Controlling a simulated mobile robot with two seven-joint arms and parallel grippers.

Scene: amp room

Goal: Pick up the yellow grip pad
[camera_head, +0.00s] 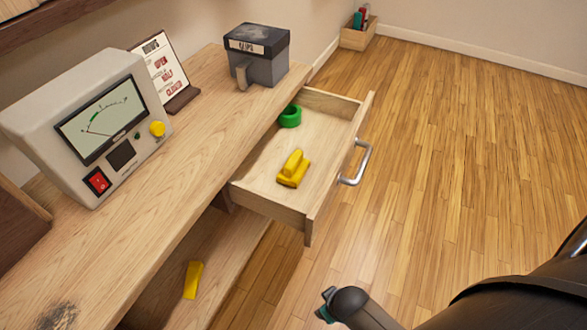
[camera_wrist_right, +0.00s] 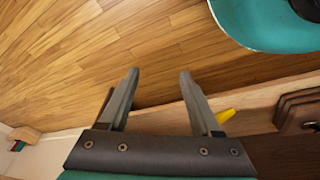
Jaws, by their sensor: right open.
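A yellow piece with a raised grip (camera_head: 293,169) lies in the open drawer (camera_head: 333,148). A second yellow piece, a plain block (camera_head: 193,280), lies on the lower shelf under the desk. I cannot tell for sure which one is the grip pad. In the right wrist view my right gripper (camera_wrist_right: 160,74) is open and empty above the wood floor. A yellow piece (camera_wrist_right: 225,116) shows partly behind its right finger, on a wooden surface. My left gripper is not in view.
A green ring (camera_head: 289,116) is in the drawer's far corner. The drawer's metal handle (camera_head: 357,162) sticks out rightward. A meter box (camera_head: 88,125), a sign (camera_head: 163,69) and a grey box (camera_head: 257,55) stand on the desk. The floor to the right is clear.

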